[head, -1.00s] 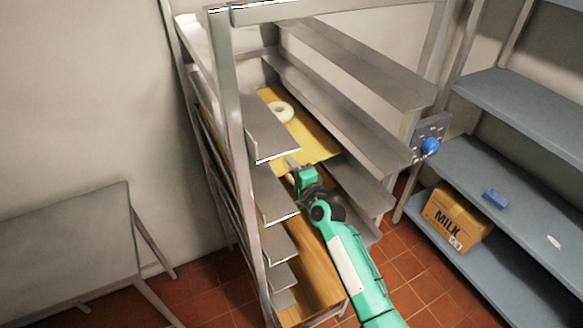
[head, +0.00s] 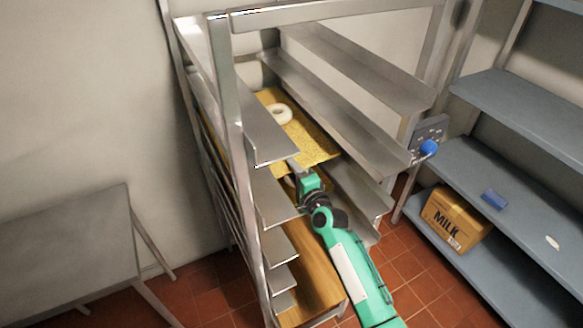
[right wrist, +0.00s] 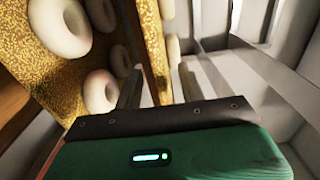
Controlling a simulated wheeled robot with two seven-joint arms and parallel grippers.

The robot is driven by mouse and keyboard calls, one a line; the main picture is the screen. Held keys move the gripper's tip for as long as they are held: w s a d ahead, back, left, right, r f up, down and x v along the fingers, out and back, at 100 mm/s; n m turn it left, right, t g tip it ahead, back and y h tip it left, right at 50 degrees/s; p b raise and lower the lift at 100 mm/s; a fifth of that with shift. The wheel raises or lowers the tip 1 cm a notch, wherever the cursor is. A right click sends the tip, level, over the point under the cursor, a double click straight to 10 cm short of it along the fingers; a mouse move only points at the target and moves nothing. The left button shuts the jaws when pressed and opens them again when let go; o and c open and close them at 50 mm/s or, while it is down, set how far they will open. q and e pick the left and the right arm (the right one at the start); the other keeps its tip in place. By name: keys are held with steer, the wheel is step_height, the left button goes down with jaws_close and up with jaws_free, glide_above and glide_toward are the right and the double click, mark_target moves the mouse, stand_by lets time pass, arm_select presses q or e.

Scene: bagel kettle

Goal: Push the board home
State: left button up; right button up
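A yellow speckled board (head: 318,148) lies between the rails of the steel rack, with a pale bagel (head: 279,113) on it. My right gripper (head: 296,166) is at the board's front edge, partly hidden by a rail. In the right wrist view its two fingers (right wrist: 160,86) stand apart, and a board's narrow edge (right wrist: 156,60) shows between and beyond them. I cannot tell whether they touch it. Another speckled board face (right wrist: 40,60) with several bagels (right wrist: 101,92) shows left of the fingers. My left gripper is not in view.
The rack's metal rails (head: 340,118) run close on both sides of my right arm. Blue shelves (head: 520,105) with a milk carton (head: 455,216) stand at the right. A grey table (head: 70,245) stands at the left. Red tiled floor (head: 215,300) shows between.

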steer(key=p+v, duration=0.1)
steer(key=v, duration=0.4)
steer(key=shift+s+d+p, duration=0.1)
steer(key=shift+s+p, duration=0.2)
stand_by(0.4)
